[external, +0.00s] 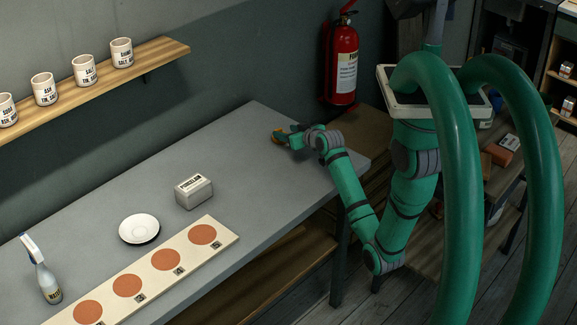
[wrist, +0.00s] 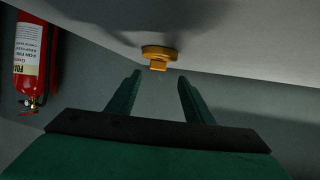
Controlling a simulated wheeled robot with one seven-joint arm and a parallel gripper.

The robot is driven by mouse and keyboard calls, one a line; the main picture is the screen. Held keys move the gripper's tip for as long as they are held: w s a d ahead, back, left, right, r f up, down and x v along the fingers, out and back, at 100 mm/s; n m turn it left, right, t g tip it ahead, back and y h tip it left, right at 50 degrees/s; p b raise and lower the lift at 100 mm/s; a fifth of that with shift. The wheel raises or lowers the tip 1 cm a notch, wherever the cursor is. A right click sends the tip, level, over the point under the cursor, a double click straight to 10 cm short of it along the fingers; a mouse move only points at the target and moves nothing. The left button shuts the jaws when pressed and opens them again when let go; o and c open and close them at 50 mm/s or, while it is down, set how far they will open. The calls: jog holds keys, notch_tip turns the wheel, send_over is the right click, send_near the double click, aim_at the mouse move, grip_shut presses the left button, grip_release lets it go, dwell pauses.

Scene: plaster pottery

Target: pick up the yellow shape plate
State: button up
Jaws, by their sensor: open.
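The yellow shape plate (wrist: 158,52) is a small round yellow piece with a raised block on it. In the wrist view it lies on the grey table (wrist: 240,65), just beyond my fingertips and roughly centred between them.
A white saucer (external: 139,228), a porcelain-labelled block (external: 194,192), a spray bottle (external: 48,283) and a board with orange discs (external: 222,240) are on the table, left of my arm. A fire extinguisher (external: 342,65) hangs on the wall behind. The table around the plate is clear.

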aim_at(279, 130)
jog(key=x, duration=0.5)
jog(key=shift+d+f, duration=0.25)
jog(key=c, duration=1.1)
